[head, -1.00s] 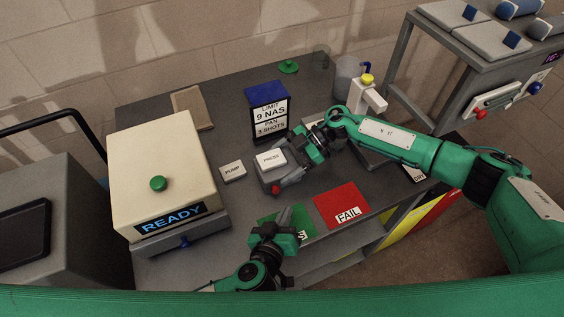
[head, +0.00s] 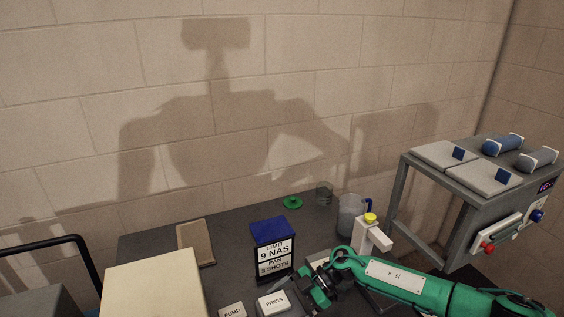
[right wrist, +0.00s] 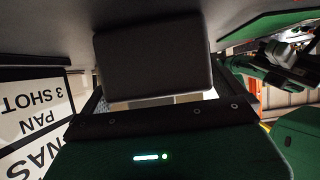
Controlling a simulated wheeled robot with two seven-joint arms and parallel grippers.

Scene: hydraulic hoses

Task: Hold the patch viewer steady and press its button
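Nothing in view is labelled as the patch viewer. A white upright device (head: 364,239) with a yellow button (head: 370,218) stands at the back right of the bench, behind my right forearm. A white block marked PRESS (head: 273,303) is at the bottom edge. My right gripper (head: 307,291) is just right of it. In the right wrist view a dark box (right wrist: 152,58) fills the space before the spread fingers; whether they touch it is unclear. My left gripper is outside the head view; a green arm, probably my left (right wrist: 250,72), shows in the right wrist view, fingers unclear.
A LIMIT 9 NAS sign (head: 273,251) stands behind the PRESS block. A PUMP block (head: 232,311) and a cream box (head: 153,288) lie left. A clear jug (head: 351,215) and a green disc (head: 292,202) are at the back.

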